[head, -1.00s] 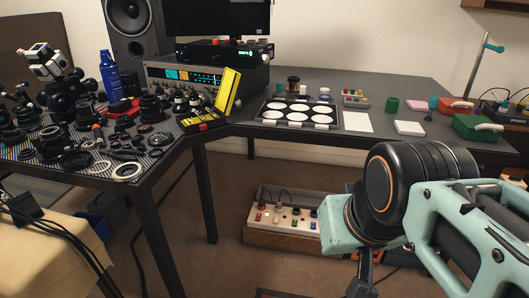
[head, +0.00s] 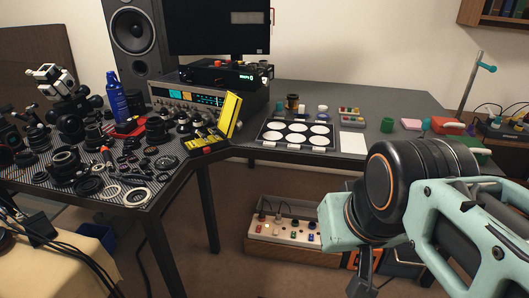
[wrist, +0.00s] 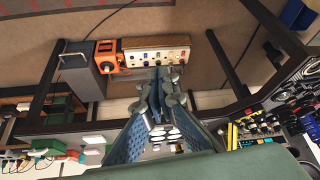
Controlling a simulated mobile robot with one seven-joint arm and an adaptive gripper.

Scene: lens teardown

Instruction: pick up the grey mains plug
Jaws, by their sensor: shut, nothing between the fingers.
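A pale power strip (head: 284,230) with coloured switches stands in a wooden tray (head: 262,251) on the floor under the table. Several plugs sit on it in the head view; a greyish one (head: 279,216) stands near its left part, but its exact colour is hard to tell. The power strip also shows in the wrist view (wrist: 157,54), just beyond my gripper (wrist: 160,73). The fingers are shut and empty. In the head view my gripper (head: 360,284) points down to the right of the strip, partly cut off by the lower edge.
The dark table (head: 388,92) overhangs the strip. A table leg (head: 207,209) stands to its left. An orange box (wrist: 108,57) and a dark grey box (wrist: 82,70) stand beside the strip. A black cable (wrist: 92,27) runs over the floor.

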